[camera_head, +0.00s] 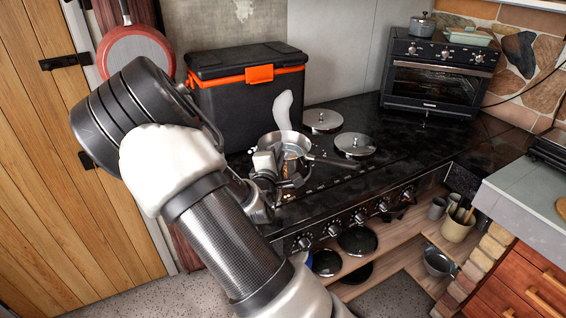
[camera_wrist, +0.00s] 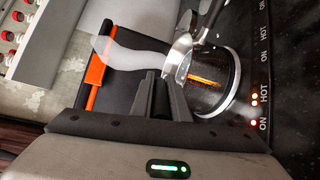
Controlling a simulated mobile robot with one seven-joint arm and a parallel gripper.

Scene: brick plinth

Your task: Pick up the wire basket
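I cannot make out a wire basket in either view.
A black cool box (camera_head: 245,95) with an orange latch stands behind the pan. A black oven (camera_head: 440,72) stands at the back right. Black pans (camera_head: 357,239) sit on the shelf below.

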